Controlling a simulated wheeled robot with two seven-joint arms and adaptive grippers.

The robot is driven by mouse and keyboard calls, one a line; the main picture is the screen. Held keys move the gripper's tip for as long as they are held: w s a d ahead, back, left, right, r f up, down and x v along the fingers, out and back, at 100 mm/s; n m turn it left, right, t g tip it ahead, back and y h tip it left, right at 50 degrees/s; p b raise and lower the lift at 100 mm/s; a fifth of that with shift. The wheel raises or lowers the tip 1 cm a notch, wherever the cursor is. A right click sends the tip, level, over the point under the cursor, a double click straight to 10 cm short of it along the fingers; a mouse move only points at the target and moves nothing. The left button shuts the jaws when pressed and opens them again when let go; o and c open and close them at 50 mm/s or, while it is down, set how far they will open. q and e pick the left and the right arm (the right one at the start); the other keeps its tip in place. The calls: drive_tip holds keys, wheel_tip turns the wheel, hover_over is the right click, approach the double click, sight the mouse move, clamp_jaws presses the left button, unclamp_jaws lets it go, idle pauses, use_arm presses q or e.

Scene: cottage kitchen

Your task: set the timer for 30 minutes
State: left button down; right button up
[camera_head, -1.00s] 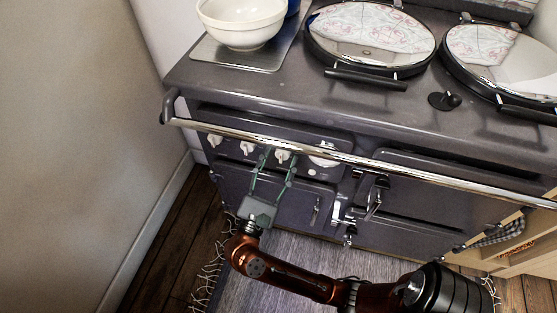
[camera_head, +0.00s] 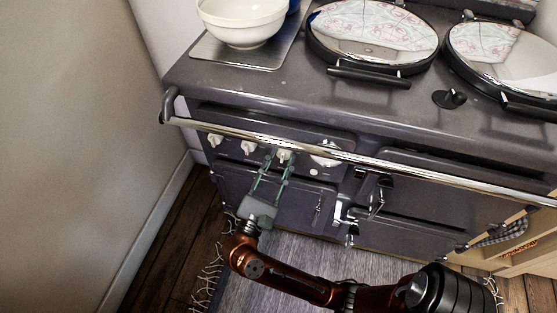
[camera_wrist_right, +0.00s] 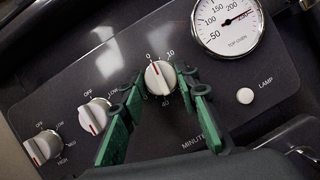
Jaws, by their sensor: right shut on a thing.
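The timer knob (camera_wrist_right: 159,79) is white with a red line, on the dark cooker panel in the right wrist view. A "0" and a "10" show above it and part of the word "MINUTES" below. The red line points up, close to the 0. My right gripper (camera_wrist_right: 164,82) has its green fingers on either side of the knob and is shut on it. In the head view, my right gripper (camera_head: 281,155) reaches up to the panel under the chrome rail, and its fingers partly hide the knob. My left gripper is not in view.
Two similar white knobs (camera_wrist_right: 94,116) (camera_wrist_right: 43,147) sit left of the timer. A round top oven gauge (camera_wrist_right: 229,25) and a white lamp button (camera_wrist_right: 245,96) are to its right. The chrome rail (camera_head: 354,158) runs just above my fingers. A white bowl (camera_head: 240,22) stands on the cooker top.

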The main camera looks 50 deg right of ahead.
drive_tip(key=m+g+b, duration=0.1)
drive_tip(key=m+g, duration=0.1)
drive_tip(key=m, duration=0.2)
drive_tip(key=m+g+y, duration=0.1)
drive_tip(key=m, duration=0.3)
drive_tip(key=shift+w+a+r+m+g+b, duration=0.1)
drive_tip(key=shift+w+m+g+b, duration=0.05)
drive_tip(key=shift+m+g+b, duration=0.25)
drive_tip(key=m+y, duration=0.1)
drive_tip(key=m, duration=0.3)
drive_tip(key=shift+r+g+y, duration=0.15)
drive_tip(key=shift+g+y, duration=0.25)
drive_tip(key=m+y, duration=0.1)
drive_tip(key=m, duration=0.2)
drive_tip(key=shift+r+m, duration=0.1)
drive_tip(key=shift+m, duration=0.2)
drive_tip(key=m+y, duration=0.1)
drive_tip(key=m, duration=0.2)
drive_tip(key=shift+r+y, duration=0.1)
drive_tip(key=shift+y, duration=0.3)
drive_tip(key=m+t+y, duration=0.1)
drive_tip(key=m, duration=0.1)
drive_tip(key=m+t+y, duration=0.1)
drive_tip(key=m, duration=0.2)
drive_tip(key=shift+s+r, duration=0.1)
drive_tip(key=shift+s, duration=0.1)
drive_tip(key=shift+s+m+t+y, duration=0.1)
drive_tip(key=shift+m+t+y, duration=0.6)
drive_tip(key=shift+m+t, duration=0.45)
drive_tip(key=shift+m, duration=0.25)
